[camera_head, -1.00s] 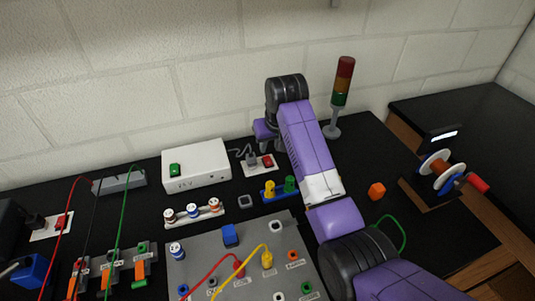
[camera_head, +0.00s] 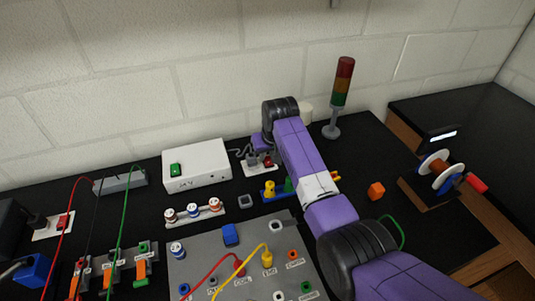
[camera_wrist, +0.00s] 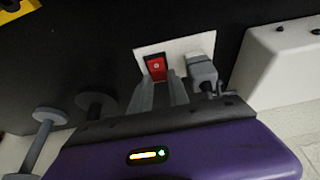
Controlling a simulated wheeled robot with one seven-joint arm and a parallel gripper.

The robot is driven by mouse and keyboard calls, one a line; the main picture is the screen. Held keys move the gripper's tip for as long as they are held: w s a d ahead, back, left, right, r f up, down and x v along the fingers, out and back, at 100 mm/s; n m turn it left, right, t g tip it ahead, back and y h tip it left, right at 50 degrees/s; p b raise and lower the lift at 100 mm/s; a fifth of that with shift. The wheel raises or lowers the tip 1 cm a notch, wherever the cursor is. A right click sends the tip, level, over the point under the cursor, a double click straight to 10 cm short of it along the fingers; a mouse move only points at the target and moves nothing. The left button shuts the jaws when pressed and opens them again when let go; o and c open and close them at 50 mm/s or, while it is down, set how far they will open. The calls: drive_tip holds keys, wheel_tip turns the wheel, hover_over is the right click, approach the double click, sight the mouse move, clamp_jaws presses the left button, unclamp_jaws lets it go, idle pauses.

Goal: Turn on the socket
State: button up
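The socket is a white plate (camera_wrist: 183,45) with a red rocker switch (camera_wrist: 156,68) and a grey plug (camera_wrist: 203,72) seated beside it. In the head view the socket (camera_head: 261,173) is partly hidden by my arm, behind the yellow and green knobs. My gripper (camera_wrist: 160,86) is at the socket, with its two grey fingers a small gap apart. The fingertips are just in front of the switch's near edge; I cannot tell whether they touch it. Nothing is held between them.
A white power supply box (camera_head: 197,164) stands left of the socket. A signal tower (camera_head: 339,97) stands to the right. A blue terminal block (camera_head: 269,197) with knobs is in front. A second socket (camera_head: 51,228) with a red switch lies far left.

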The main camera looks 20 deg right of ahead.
clamp_jaws()
drive_tip(key=g+b, duration=0.1)
drive_tip(key=b, duration=0.1)
drive_tip(key=w+g+b, duration=0.1)
drive_tip(key=b, duration=0.1)
drive_tip(key=shift+f, duration=0.35)
drive_tip(key=shift+g+b, duration=0.4)
drive_tip(key=shift+b, duration=0.75)
drive_tip(key=shift+r+b, duration=0.25)
drive_tip(key=shift+b, duration=0.4)
